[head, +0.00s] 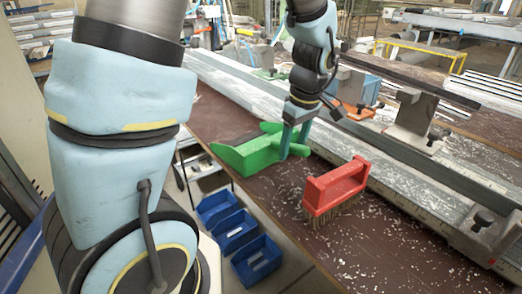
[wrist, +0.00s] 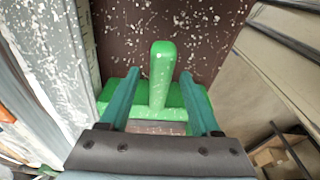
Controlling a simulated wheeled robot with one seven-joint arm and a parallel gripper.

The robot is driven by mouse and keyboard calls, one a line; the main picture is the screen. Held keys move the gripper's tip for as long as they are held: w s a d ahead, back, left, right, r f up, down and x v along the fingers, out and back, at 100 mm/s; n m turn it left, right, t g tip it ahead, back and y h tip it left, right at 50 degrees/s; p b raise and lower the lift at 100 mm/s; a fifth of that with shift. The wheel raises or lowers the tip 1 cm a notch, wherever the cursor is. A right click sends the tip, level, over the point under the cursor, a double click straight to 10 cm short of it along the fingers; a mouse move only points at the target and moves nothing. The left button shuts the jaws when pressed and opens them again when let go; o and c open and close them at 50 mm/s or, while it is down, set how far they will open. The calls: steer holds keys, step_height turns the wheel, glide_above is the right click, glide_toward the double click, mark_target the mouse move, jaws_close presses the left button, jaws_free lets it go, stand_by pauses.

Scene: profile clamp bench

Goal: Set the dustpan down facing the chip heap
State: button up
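A green dustpan (head: 248,154) rests on the brown bench top (head: 385,258) near its left edge, its pan toward the left of the head view. Its handle (wrist: 162,72) stands out in the wrist view, with the green back wall (wrist: 108,97) below it. My gripper (head: 294,152) is low over the dustpan. In the wrist view its teal fingers (wrist: 159,74) straddle the handle with a gap on each side, so it looks open. Pale chips are scattered over the bench top, denser at the lower right of the head view; I cannot make out one clear heap.
A red brush (head: 336,187) stands on the bench right of the dustpan. A long metal rail (head: 390,187) with clamps runs behind both. Blue bins (head: 233,232) sit below the bench's left edge. The bench top right of the brush holds only chips.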

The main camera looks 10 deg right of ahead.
jaws_close()
steer(key=shift+r, duration=0.1)
stand_by(1.2)
step_height(320, 180, up, 12)
steer(key=p, duration=0.9)
steer(key=shift+w, duration=0.15)
